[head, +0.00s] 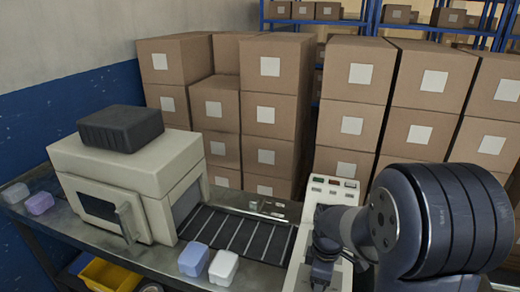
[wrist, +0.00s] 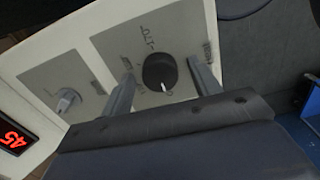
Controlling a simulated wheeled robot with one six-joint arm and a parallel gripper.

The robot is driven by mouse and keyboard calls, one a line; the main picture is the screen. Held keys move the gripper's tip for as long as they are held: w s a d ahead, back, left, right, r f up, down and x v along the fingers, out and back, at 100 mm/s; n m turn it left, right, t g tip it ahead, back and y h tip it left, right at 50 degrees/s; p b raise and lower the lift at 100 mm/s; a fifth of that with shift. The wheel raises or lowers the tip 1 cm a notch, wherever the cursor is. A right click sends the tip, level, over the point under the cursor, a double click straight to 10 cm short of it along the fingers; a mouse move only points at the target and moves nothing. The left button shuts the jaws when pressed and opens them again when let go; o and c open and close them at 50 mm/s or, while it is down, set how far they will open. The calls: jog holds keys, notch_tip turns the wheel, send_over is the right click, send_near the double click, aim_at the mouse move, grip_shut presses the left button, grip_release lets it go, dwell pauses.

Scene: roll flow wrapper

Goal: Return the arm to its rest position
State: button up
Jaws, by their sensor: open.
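My gripper (head: 322,258) is at the right of the head view, low over the pale control panel (head: 345,193) of the wrapper. In the wrist view its two grey fingers (wrist: 163,90) are apart, with a black rotary knob (wrist: 160,72) showing between and beyond them. Whether the fingers touch the knob I cannot tell. The knob has a white pointer mark. My dark arm fills the lower right of the head view and hides part of the panel.
The cream wrapper machine (head: 135,185) has a dark block (head: 120,128) on top. A slatted conveyor (head: 240,232) runs between it and the panel. A blue pack (head: 193,259) and a white pack (head: 223,266) lie in front. Stacked cartons (head: 275,115) stand close behind.

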jog(key=m, duration=1.1)
jog(key=shift+m, duration=1.8)
